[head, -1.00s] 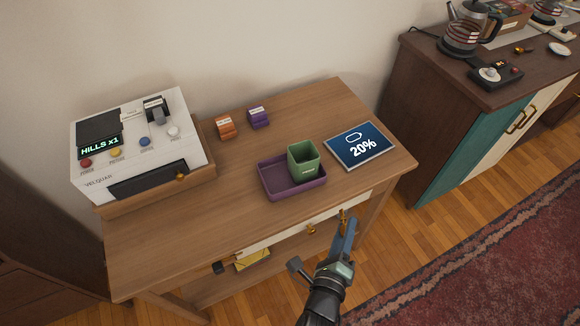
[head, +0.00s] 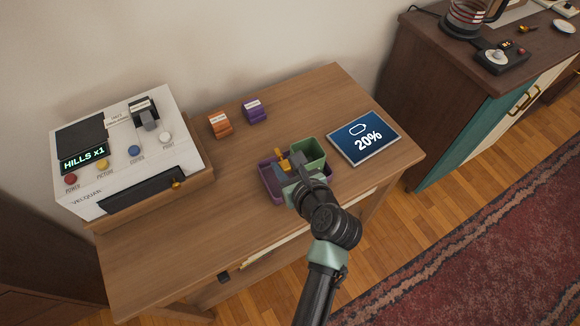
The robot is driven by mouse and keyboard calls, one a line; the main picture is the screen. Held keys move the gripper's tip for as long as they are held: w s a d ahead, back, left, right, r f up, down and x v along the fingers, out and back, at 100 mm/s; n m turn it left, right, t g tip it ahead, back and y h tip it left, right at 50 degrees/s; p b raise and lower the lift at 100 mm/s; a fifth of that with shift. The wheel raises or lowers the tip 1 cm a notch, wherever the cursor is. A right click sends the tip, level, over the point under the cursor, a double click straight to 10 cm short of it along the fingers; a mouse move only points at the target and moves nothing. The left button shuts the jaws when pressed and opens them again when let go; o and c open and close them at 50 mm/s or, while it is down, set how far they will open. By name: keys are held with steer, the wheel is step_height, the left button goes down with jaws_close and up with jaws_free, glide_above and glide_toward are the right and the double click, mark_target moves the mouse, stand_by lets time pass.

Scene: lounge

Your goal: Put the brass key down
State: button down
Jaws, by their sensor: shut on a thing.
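The brass key (head: 284,163) shows as a small yellow shape at the tip of my gripper (head: 289,168), which is shut on it. Both are over the left part of the purple tray (head: 269,184) on the wooden desk. I cannot tell whether the key touches the tray floor. My gripper and wrist hide part of the tray and the cup's lower front.
Orange (head: 220,124) and purple (head: 254,110) blocks stand behind. A white machine with buttons (head: 128,150) fills the desk's left end. The desk top (head: 190,225) is bare at front left.

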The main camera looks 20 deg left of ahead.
steer(key=shift+a+f, duration=0.25)
step_height(320, 180, down, 9)
steer(key=shift+s+f+b, duration=0.1)
steer(key=shift+b, duration=1.1)
steer(key=shift+f+b, duration=0.3)
steer(key=shift+f, duration=0.25)
steer(key=c, duration=0.9)
jaws_free()
steer(key=shift+s+f, duration=0.1)
steer(key=shift+d, duration=0.1)
